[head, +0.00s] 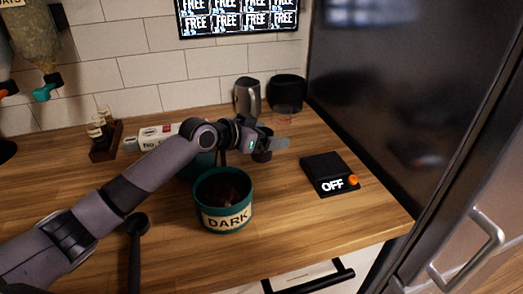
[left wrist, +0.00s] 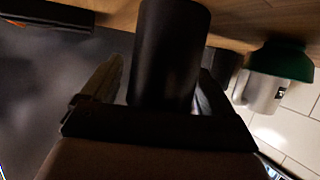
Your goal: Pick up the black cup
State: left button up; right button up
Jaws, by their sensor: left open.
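The black cup (left wrist: 170,50) stands large in the middle of the left wrist view, which sees the scene upside down. My left gripper (left wrist: 158,88) is open, with one finger on each side of the cup; I cannot tell whether they touch it. My right gripper is in neither view.
A green DARK canister (head: 224,215) stands in front of my left arm. A black scale (head: 325,172) reading OFF is to the right. A dark fridge bounds the right.

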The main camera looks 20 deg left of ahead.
pick_arm(q)
jog(key=c, duration=1.1)
jog(key=shift+r, duration=0.1)
jog(key=shift+c, duration=0.2)
